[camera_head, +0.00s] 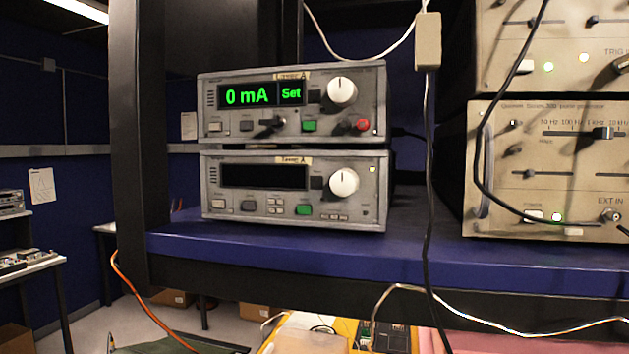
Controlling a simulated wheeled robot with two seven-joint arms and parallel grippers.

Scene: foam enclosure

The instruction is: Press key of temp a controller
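The temp A controller (290,192) is the lower of two stacked grey units on the blue shelf. Its display (264,176) is dark. A small label sits on its top edge; the lettering is hard to read. It has a white round knob (343,183) at right, a green button (303,210) below the display, and several small grey and white buttons (275,206) along the bottom. I cannot tell which of these is the key. Neither of my grippers is in view.
The upper unit, labelled Laser A (300,120), shows "0 mA Set" in green. A black cable (428,180) hangs right of the stack. A dark upright post (140,130) stands at left. The blue shelf (290,245) is bare in front.

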